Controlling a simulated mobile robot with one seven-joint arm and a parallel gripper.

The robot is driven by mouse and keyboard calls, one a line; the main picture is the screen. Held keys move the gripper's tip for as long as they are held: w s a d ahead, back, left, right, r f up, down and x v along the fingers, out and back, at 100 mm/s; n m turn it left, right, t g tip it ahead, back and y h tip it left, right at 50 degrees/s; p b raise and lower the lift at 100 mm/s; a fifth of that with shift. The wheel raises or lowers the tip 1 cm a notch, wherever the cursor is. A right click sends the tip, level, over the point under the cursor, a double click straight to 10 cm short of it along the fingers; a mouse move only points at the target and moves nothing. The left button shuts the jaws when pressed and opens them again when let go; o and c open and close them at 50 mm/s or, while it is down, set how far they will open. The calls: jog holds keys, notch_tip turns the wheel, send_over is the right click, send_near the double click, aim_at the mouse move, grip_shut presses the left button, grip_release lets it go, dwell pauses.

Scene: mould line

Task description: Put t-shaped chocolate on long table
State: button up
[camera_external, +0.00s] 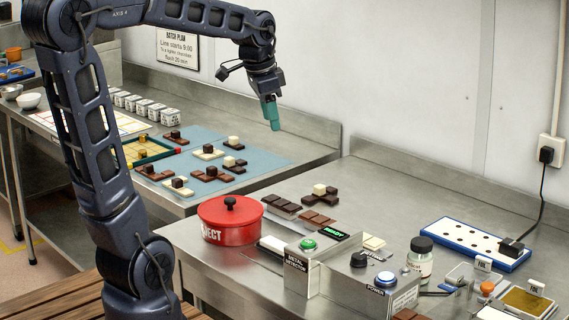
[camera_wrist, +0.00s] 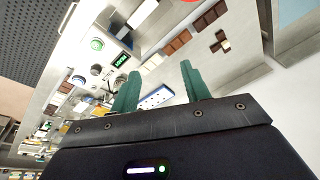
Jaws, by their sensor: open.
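Several dark, milk and white chocolate pieces, each with a small cube on top, lie on the blue mat (camera_external: 270,166) on the left steel table (camera_external: 312,160). A brown piece with a branching shape (camera_external: 211,174) is among them; I cannot tell for sure which piece is the T. My gripper (camera_external: 271,115) is raised above the tables, apart from every piece. Its teal fingers (camera_wrist: 158,78) are spread and empty.
A red lidded pot (camera_external: 229,222) stands at the right table's left edge, near the metal detector box (camera_external: 300,270). A blue-edged white plate with dark holes (camera_external: 475,243), a jar (camera_external: 420,260) and a cable lie farther right. A framed tray (camera_external: 145,152) sits beside the mat.

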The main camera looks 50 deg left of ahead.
jog(key=s+d+f+n+t, duration=0.1)
jog(key=s+n, duration=0.1)
jog(key=s, duration=0.6)
jog(key=s+d+f+n+t, duration=0.1)
jog(key=s+f+n, duration=0.1)
jog(key=s, duration=0.6)
jog(key=shift+f+n, duration=0.3)
jog(key=shift+n, duration=0.5)
